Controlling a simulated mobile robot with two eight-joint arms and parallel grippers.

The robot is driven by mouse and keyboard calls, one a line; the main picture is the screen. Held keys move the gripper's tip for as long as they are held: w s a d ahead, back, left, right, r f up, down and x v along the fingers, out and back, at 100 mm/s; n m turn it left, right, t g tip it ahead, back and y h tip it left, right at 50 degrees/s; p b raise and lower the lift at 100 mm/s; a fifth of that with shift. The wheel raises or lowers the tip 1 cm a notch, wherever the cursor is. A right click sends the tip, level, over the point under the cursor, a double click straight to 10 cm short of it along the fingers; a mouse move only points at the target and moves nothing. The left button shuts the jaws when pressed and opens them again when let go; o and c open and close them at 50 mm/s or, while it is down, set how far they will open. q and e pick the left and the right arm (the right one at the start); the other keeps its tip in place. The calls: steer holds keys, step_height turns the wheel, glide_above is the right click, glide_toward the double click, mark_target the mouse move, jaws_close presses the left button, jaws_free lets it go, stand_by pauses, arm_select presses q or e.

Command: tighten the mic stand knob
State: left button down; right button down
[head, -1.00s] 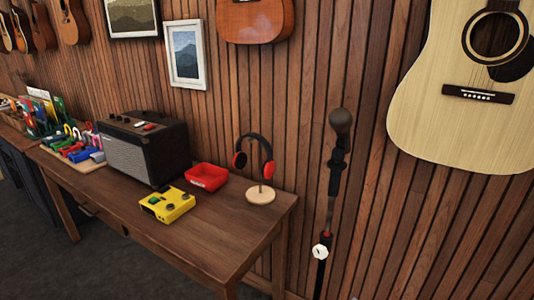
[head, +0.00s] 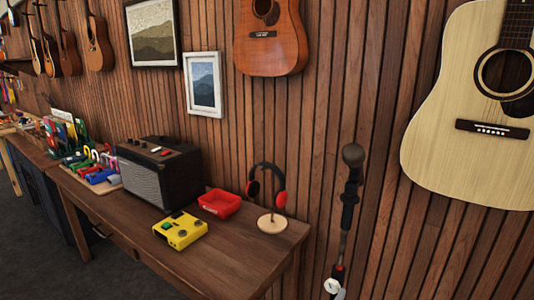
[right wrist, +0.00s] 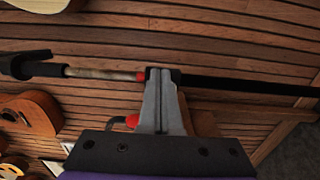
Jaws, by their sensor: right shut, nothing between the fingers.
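The mic stand (head: 346,222) stands upright against the slatted wall, right of the table, with a dark microphone (head: 353,155) on top. In the right wrist view the stand (right wrist: 250,85) runs across the picture, with a red part next to my fingers. My right gripper (right wrist: 162,73) is shut and empty, its grey fingertips overlapping the stand's joint. Whether they touch it I cannot tell. My left gripper is not in view.
The wooden table (head: 225,258) lies left of the stand, with headphones on a holder (head: 272,226), a red tray (head: 220,204), a yellow pedal (head: 180,231) and an amplifier (head: 160,172). A pale guitar (head: 450,120) hangs at the right.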

steer(key=shift+w+d, duration=0.2)
steer(key=shift+w, duration=0.15)
steer(key=shift+w+a, duration=0.15)
steer(key=shift+a, duration=0.1)
stand_by(0.6)
steer(key=shift+f+b, duration=0.45)
steer(key=shift+f, duration=0.1)
steer(key=shift+s+d, duration=0.2)
stand_by(0.3)
steer(key=shift+v, duration=3)
steer(key=shift+d, duration=0.1)
